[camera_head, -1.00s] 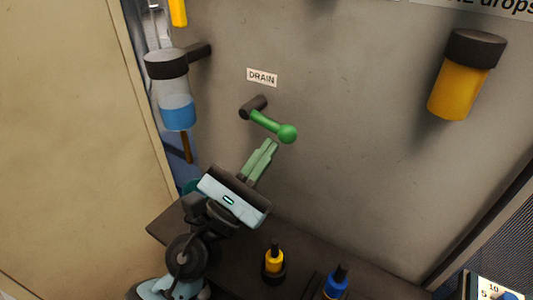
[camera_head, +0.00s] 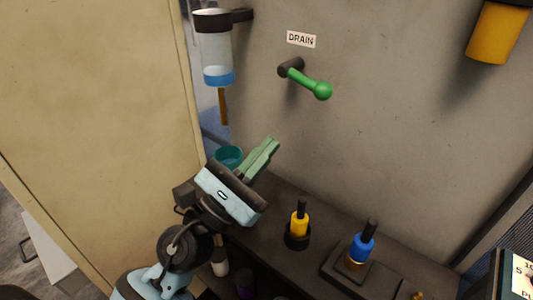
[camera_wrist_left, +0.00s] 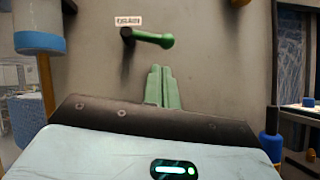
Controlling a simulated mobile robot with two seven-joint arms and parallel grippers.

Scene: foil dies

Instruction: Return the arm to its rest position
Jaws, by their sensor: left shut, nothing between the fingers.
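My left gripper (camera_head: 262,157) is shut and empty, with its green fingers together, in front of the grey wall and above the dark shelf. It also shows in the left wrist view (camera_wrist_left: 162,86). A green drain lever (camera_head: 309,83) sticks out of the wall under a DRAIN label (camera_head: 301,39), above and right of the fingers and apart from them. In the left wrist view the lever (camera_wrist_left: 152,38) is straight ahead, above the fingertips. My right gripper is not in view.
A clear cylinder with blue liquid (camera_head: 217,50) hangs at the upper left, with a teal cup (camera_head: 229,156) below. A yellow bottle (camera_head: 299,223) and a blue bottle (camera_head: 361,243) stand on the dark shelf (camera_head: 330,225). A beige panel (camera_head: 95,110) stands left.

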